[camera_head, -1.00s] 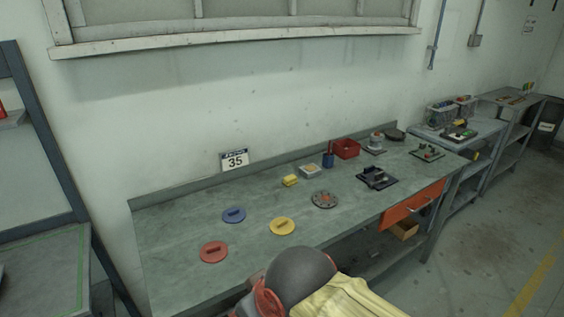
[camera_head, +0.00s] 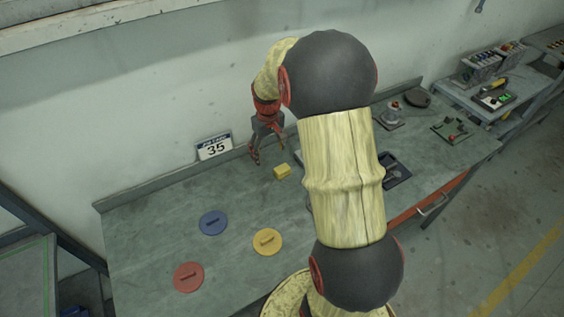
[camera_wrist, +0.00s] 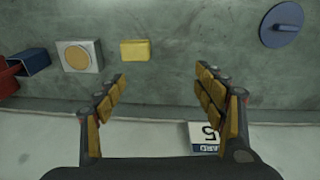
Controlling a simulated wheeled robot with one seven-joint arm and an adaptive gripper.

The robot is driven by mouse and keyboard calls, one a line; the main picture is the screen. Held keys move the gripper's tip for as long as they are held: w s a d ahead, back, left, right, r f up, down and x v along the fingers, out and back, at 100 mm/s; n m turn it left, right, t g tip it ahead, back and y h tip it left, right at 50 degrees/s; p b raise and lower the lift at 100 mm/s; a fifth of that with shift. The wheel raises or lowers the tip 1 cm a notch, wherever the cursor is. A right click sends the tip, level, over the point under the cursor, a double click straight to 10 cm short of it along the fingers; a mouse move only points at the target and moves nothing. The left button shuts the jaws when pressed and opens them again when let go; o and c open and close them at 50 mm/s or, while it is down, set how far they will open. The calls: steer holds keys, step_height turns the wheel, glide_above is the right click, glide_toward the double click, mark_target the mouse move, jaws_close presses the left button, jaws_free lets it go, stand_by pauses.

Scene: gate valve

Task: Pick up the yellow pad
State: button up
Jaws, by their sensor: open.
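A round flat yellow pad (camera_head: 267,241) with a raised bar on top lies on the green-grey bench near its front edge. A small yellow block (camera_head: 282,171) lies farther back; it also shows in the wrist view (camera_wrist: 135,50), past my left finger. My gripper (camera_head: 268,155) is open and empty, pointing down above the back of the bench, just left of the yellow block and well behind the round pad. In the wrist view the fingers of my gripper (camera_wrist: 162,74) are spread with bare bench between them. The round yellow pad is not in the wrist view.
A blue disc (camera_head: 213,223) and a red disc (camera_head: 188,277) lie left of the round pad. A sign "35" (camera_head: 214,147) stands at the wall near my gripper. A white box with a round tan top (camera_wrist: 80,56) sits beside the block. My arm hides part of the bench.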

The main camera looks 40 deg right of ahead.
steer(key=p, duration=0.2)
glide_above(282, 168)
steer(key=shift+g, duration=0.4)
steer(key=f, duration=0.5)
steer(key=shift+s+f, duration=0.2)
steer(key=shift+f, duration=0.2)
steer(key=f, duration=0.3)
steer(key=shift+s+d+f, duration=0.15)
steer(key=shift+d+f, duration=0.05)
steer(key=shift+f, duration=0.05)
steer(key=shift+w+a+f, duration=0.15)
steer(key=shift+f, duration=1.2)
steer(key=shift+w+a+f, duration=0.1)
steer(key=shift+f, duration=1.2)
steer(key=shift+c, duration=0.9)
steer(key=c, duration=0.9)
steer(key=shift+r, duration=0.1)
steer(key=shift+c, duration=0.4)
